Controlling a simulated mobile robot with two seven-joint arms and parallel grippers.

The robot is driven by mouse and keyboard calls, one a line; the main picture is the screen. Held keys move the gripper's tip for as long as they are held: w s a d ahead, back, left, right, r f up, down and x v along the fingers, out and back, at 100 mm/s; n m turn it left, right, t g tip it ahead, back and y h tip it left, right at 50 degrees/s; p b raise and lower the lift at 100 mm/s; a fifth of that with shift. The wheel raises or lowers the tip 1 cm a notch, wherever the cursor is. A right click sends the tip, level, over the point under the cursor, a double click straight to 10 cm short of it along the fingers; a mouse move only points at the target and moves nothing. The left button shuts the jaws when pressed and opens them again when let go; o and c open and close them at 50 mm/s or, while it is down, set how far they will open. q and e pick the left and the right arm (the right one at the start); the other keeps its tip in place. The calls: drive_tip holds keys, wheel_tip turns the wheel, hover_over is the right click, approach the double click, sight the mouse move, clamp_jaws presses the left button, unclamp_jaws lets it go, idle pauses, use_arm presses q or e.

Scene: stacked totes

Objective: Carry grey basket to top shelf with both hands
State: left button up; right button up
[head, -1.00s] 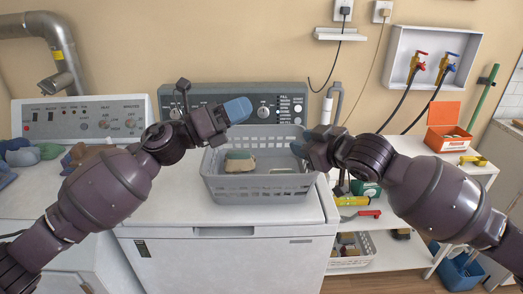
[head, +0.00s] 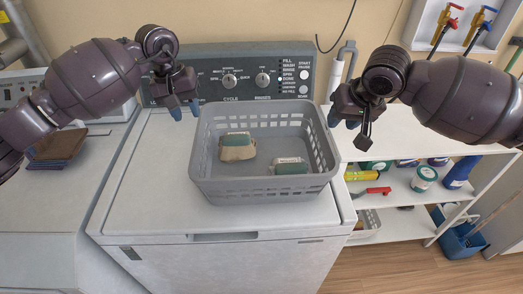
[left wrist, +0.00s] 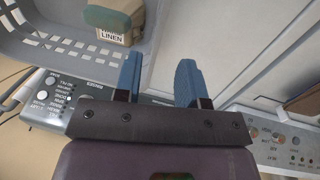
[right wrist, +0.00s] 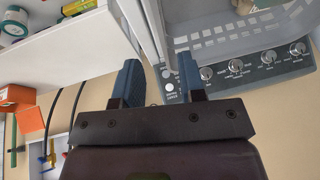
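The grey basket (head: 262,190) sits upright on the white washer lid, with two green-and-tan packs (head: 238,148) (head: 291,167) inside. My left gripper (head: 183,108) is open beside the basket's left rim near the back. In the left wrist view the basket (left wrist: 45,45) lies to the upper left, and its edge runs close to one finger. My right gripper (head: 345,118) is open beside the right rim. In the right wrist view the basket (right wrist: 228,42) is at the upper right. Neither gripper visibly holds it. The white shelf unit's top board (head: 425,135) is at right, mostly bare.
The washer's control panel (head: 240,78) stands behind the basket. Lower boards hold tins (head: 424,178), a yellow tube and a red-handled tool (head: 370,192). Folded brown cloths (head: 58,147) lie on the left machine.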

sight(201, 142)
use_arm(q)
drive_tip(key=shift+w+f+m, duration=0.1)
drive_tip(key=shift+m, duration=0.2)
use_arm(e)
drive_tip(key=shift+w+f, duration=0.1)
